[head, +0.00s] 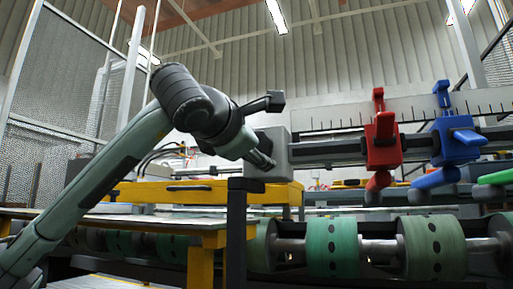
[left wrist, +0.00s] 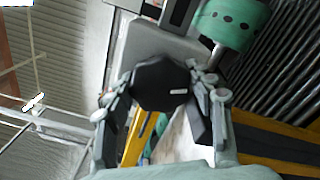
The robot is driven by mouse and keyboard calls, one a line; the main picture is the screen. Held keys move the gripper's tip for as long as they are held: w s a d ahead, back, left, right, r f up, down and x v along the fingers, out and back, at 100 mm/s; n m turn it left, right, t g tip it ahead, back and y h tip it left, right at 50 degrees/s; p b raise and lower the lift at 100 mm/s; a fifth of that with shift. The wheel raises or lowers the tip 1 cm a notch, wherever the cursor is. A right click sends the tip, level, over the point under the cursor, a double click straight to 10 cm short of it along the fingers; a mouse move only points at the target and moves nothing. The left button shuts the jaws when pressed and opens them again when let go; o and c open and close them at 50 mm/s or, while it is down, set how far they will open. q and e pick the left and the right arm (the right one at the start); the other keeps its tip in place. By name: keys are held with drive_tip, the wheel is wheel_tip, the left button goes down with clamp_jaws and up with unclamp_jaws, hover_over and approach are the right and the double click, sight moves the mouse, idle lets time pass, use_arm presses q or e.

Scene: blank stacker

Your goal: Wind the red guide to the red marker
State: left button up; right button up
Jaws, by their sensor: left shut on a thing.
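The red guide (head: 383,143) sits on a dark horizontal rail, left of the blue guide (head: 456,140). A pale scale board (head: 345,115) with black tick marks runs behind them. I cannot make out a separate red marker. My left gripper (head: 264,160) is at the grey end block (head: 275,146) at the rail's left end. In the left wrist view, my left gripper (left wrist: 163,78) is shut on a black many-sided knob (left wrist: 158,88), with a finger on each side. The head view does not show the knob clearly. My right gripper is out of view.
A green guide (head: 496,177) is at the right edge. Green rollers (head: 332,246) on a steel shaft lie below the rail. A yellow-edged table (head: 170,224) and a dark post (head: 236,222) stand below my left arm. Mesh fencing (head: 65,75) is at the left.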

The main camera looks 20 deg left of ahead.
use_arm(q)
drive_tip(key=shift+m, duration=0.7)
drive_tip(key=o, duration=1.2)
drive_tip(key=shift+c, duration=0.2)
drive_tip(key=s, duration=1.2)
drive_tip(key=shift+a, duration=0.2)
